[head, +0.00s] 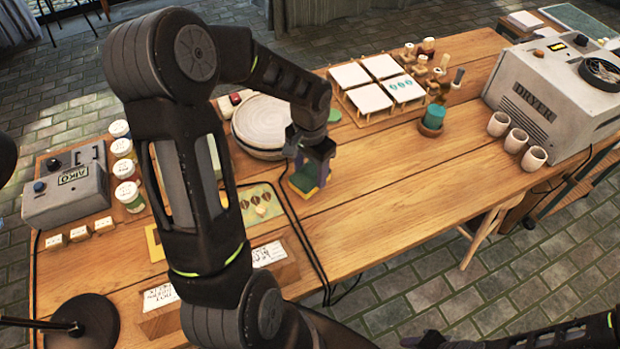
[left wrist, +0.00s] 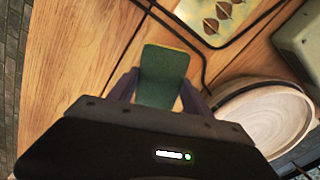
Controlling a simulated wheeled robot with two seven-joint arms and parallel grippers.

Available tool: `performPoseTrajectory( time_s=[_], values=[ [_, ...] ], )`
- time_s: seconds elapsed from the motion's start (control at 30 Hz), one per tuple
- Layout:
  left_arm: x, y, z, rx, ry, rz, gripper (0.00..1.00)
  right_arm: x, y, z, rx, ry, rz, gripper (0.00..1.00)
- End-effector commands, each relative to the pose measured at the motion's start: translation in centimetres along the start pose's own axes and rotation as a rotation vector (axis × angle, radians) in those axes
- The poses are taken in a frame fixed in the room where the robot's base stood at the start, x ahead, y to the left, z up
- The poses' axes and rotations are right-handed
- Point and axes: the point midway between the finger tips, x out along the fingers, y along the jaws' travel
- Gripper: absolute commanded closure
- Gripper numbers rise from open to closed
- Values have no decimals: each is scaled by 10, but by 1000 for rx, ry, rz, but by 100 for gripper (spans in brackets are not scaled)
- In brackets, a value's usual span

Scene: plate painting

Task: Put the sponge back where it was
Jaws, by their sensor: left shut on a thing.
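The sponge (head: 304,181), green on top with a yellow layer below, is between the fingers of my left gripper (head: 308,165). It is over the wooden table, just right of the patterned mat. In the left wrist view the green face of the sponge (left wrist: 162,76) sticks out past the two purple-grey fingers, which are shut on it. The wrist view does not show clearly whether the sponge touches the table. Part of my right arm shows at the bottom right of the head view, but its fingers do not show.
A round pale wheel (head: 262,125) stands close behind the gripper. The front-right tabletop is clear.

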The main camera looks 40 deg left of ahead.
Motion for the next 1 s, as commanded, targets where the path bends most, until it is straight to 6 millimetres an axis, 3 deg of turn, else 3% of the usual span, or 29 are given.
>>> performPoseTrajectory(
  time_s=[0.3,0.67,0.7,1.0],
  values=[
    [36,1,1,0,-2,2,87,-3,-1,0,1,-1,1,64],
    [40,0,0,0,-1,1,87,1,0,0,0,0,0,64],
    [40,0,0,0,-1,1,42,1,0,0,0,0,0,64],
    [39,0,0,0,-1,1,21,0,0,0,0,0,0,64]
  ],
)
